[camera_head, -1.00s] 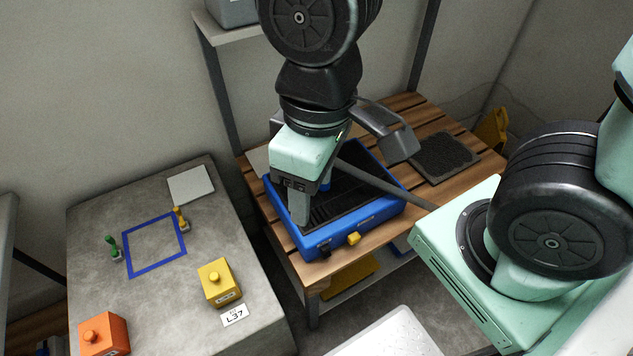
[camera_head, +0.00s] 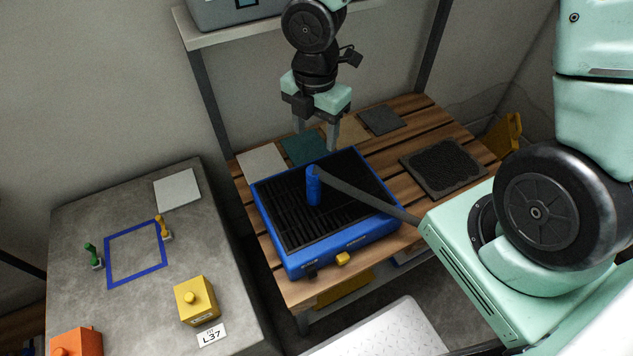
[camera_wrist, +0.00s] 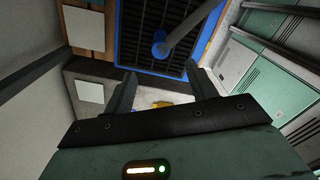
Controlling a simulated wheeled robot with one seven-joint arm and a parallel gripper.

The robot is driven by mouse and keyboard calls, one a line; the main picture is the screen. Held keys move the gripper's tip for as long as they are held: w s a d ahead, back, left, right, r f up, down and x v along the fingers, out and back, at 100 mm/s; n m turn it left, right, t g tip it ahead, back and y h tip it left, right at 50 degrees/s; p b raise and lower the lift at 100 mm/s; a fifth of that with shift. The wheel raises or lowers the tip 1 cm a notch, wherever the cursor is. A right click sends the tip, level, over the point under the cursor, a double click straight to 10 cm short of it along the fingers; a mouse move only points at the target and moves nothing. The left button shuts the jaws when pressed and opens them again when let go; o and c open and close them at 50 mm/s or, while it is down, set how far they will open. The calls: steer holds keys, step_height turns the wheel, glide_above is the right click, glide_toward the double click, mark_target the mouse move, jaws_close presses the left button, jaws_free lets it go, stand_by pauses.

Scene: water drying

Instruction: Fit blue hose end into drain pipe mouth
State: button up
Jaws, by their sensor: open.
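The blue hose end (camera_head: 313,187) stands upright over the black slatted grate of the blue box (camera_head: 352,254). Its grey hose (camera_head: 375,201) slopes from its top to the right, toward the mint-green body. In the wrist view the blue hose end (camera_wrist: 160,46) shows beyond the fingers, clear of them. No drain pipe mouth can be made out; what lies under the hose end is hidden. My gripper (camera_head: 317,133) is open and empty, fingers down, above and behind the hose end. Both fingers (camera_wrist: 163,90) show apart in the wrist view.
The wooden slatted table holds several flat panels behind the box and a black mat (camera_head: 443,169) at right. The grey table at left holds a yellow block (camera_head: 197,301), an orange block (camera_head: 76,342) and a blue square outline (camera_head: 135,253). A shelf (camera_head: 240,32) is above.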

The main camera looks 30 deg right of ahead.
mark_target(314, 182)
step_height(314, 182, down, 10)
steer(key=b, duration=0.2)
steer(key=shift+f+b, duration=0.25)
steer(key=shift+b, duration=0.15)
steer(key=shift+s+a+f+b, duration=0.1)
steer(key=shift+f+b, duration=0.1)
steer(key=shift+f, duration=0.7)
steer(key=shift+w+a+f+b, duration=0.1)
steer(key=shift+f+b, duration=0.1)
steer(key=shift+f, duration=0.7)
steer(key=shift+s+a+f+b, duration=0.1)
steer(key=shift+f+b, duration=0.1)
steer(key=shift+f, duration=0.7)
steer(key=c, duration=1.2)
step_height(314, 182, up, 10)
steer(key=p, duration=0.2)
steer(key=shift+r+p, duration=0.1)
steer(key=shift+p, duration=0.3)
steer(key=shift+d, duration=0.1)
